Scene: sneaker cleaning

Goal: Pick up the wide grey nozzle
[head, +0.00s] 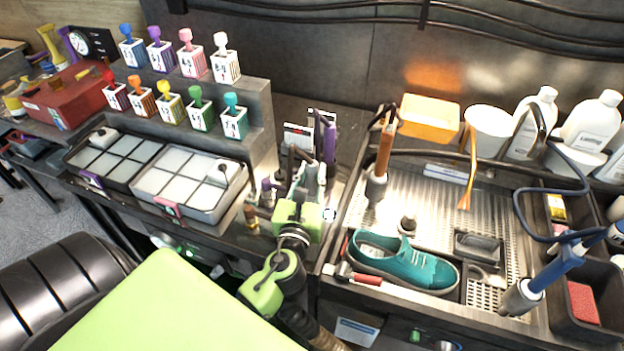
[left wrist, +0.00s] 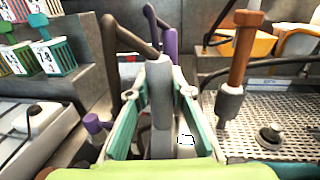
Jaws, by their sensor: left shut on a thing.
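My left gripper (head: 308,183) is over the dark bench, between the white trays and the wash basin. Its body is green and its fingers are teal. In the left wrist view, the fingers of this gripper (left wrist: 158,115) are shut on a grey nozzle (left wrist: 160,90), which stands upright between them. I take it to be the wide grey nozzle; its lower end is hidden by the gripper. My right gripper is not in view.
A purple tool (head: 329,143) and a small purple-topped piece (head: 267,190) stand close by. The metal basin (head: 440,205) at right holds a teal sneaker (head: 403,262). A brown-handled tool (head: 383,150) stands at its left edge. A stepped rack (head: 258,100) is at left.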

